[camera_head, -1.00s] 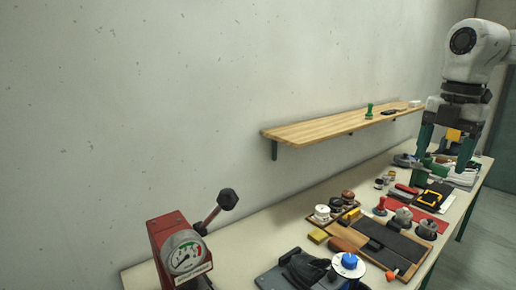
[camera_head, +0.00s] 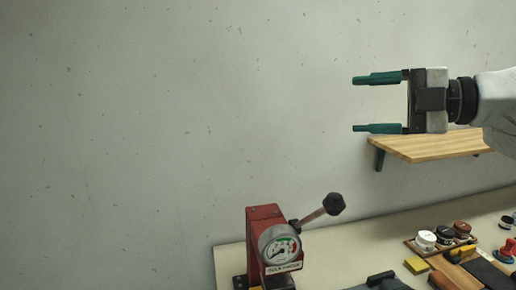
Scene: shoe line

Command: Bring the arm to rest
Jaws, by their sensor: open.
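My gripper (camera_head: 377,104) is at the upper right, held level with its two green fingers pointing left. The fingers are spread apart with nothing between them. In the picture it is above the bench and overlaps the front of the wall shelf. My white arm (camera_head: 497,103) enters from the right edge.
A wooden shelf (camera_head: 425,149) is on the wall behind my gripper. A red press (camera_head: 263,222) with a gauge and a lever stands on the bench (camera_head: 352,249). A tray of small jars (camera_head: 442,240) and a yellow block (camera_head: 416,265) lie at the right. The wall at left is bare.

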